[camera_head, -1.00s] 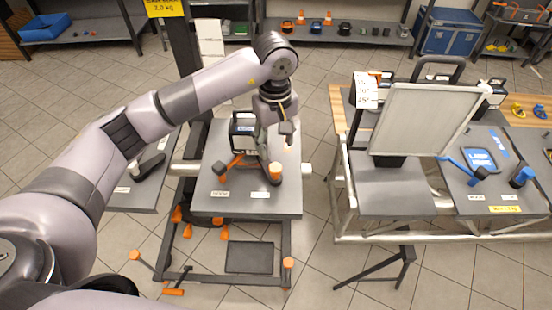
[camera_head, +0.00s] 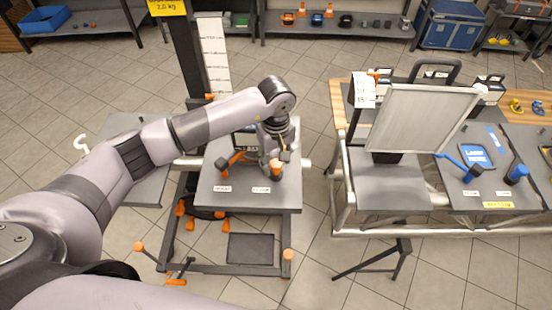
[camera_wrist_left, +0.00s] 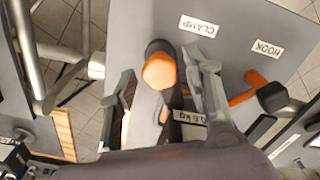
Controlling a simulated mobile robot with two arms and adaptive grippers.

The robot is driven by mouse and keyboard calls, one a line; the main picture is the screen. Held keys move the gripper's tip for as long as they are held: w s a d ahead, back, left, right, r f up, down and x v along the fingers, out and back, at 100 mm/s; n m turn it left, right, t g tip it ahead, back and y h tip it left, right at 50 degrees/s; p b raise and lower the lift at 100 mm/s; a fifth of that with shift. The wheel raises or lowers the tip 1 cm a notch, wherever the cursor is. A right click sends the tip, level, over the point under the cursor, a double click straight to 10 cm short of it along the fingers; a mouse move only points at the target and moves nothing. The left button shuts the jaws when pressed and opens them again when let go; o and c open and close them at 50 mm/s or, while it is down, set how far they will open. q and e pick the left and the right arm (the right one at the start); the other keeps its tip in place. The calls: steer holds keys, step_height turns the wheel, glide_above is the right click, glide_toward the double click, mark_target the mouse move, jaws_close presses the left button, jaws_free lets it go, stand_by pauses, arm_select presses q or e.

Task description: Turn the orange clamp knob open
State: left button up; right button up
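The clamp's orange knob (camera_head: 275,166) stands on the grey table in front of my left gripper. In the left wrist view the knob (camera_wrist_left: 159,71) is round-ended and sits on a dark clamp body. My left gripper (camera_head: 280,152) is low over the table at the knob. In the left wrist view the two fingers of this gripper (camera_wrist_left: 161,78) are spread, one on each side of the knob, with gaps visible. The lower clamp is partly hidden by the gripper. My right gripper is not in view.
A black case partly shows behind the gripper. A framed panel (camera_head: 420,125) stands to the right.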

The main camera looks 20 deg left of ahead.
arm_select(q)
jaws_close()
stand_by(0.3)
stand_by(0.3)
